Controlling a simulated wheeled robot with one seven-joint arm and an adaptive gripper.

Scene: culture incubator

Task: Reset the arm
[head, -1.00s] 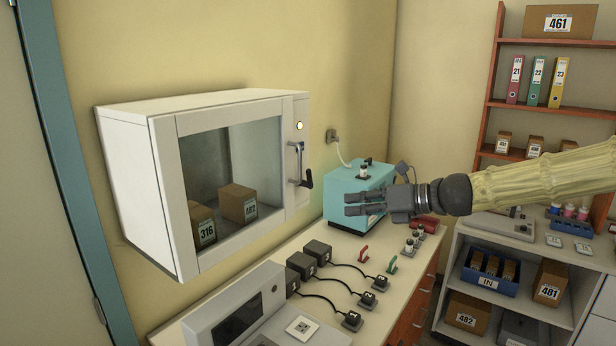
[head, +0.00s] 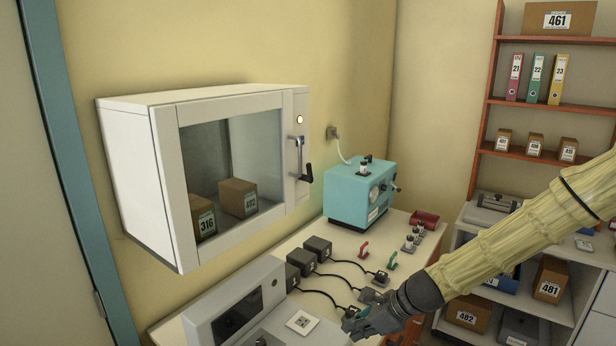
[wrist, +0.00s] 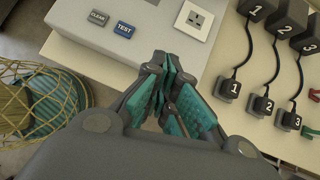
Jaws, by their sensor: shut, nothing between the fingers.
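My gripper (head: 352,325) is low over the front edge of the bench in the head view, at the lower end of my yellow-sleeved arm. In the wrist view my gripper (wrist: 163,62) has its teal-padded fingers together with nothing between them. The fingertips point toward a grey test unit with a white socket (wrist: 193,18) and CLEAR and TEST buttons (wrist: 124,29). In the head view the gripper hides part of the bench and one of the plugs.
A wall incubator (head: 240,170) with a closed glass door holds boxes. A teal machine (head: 357,195) stands at the bench's far end. Black adapters (head: 317,247) with cabled plugs lie on the bench. A wire basket (wrist: 40,100) stands on the floor. Shelves (head: 540,105) are at right.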

